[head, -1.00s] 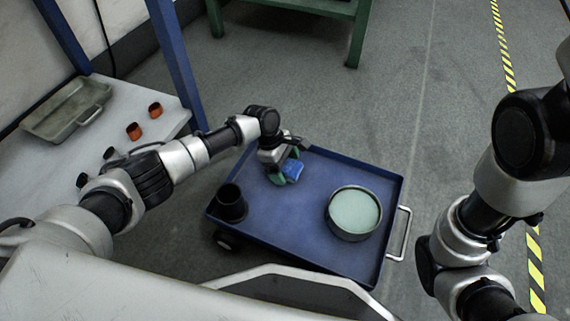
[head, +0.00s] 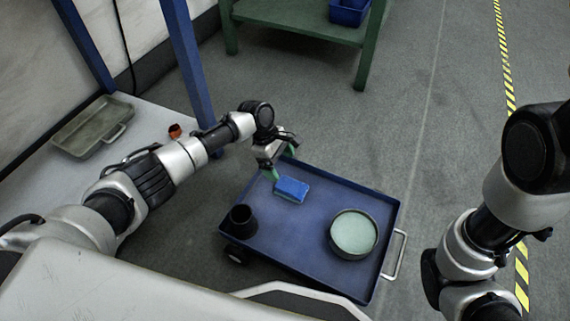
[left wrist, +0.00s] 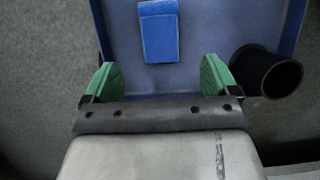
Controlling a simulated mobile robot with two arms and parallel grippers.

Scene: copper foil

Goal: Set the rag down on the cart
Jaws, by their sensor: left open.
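The rag (head: 291,189) is a blue folded rectangle lying on the blue cart (head: 290,250), near its far left part. It also shows in the left wrist view (left wrist: 159,36), beyond the fingertips and apart from them. My left gripper (head: 281,168) is open and empty, with green fingers, just above and behind the rag in the head view. In the left wrist view the two green fingers (left wrist: 160,78) stand wide apart with nothing between them. My right arm is at the right of the head view, but its gripper is out of view.
A black cup (head: 241,218) stands at the cart's left corner and a round pale green dish (head: 353,233) to the right. A white table (head: 40,185) holds a grey tray (head: 92,127) and an orange piece (head: 175,131). A green shelf (head: 300,25) stands behind.

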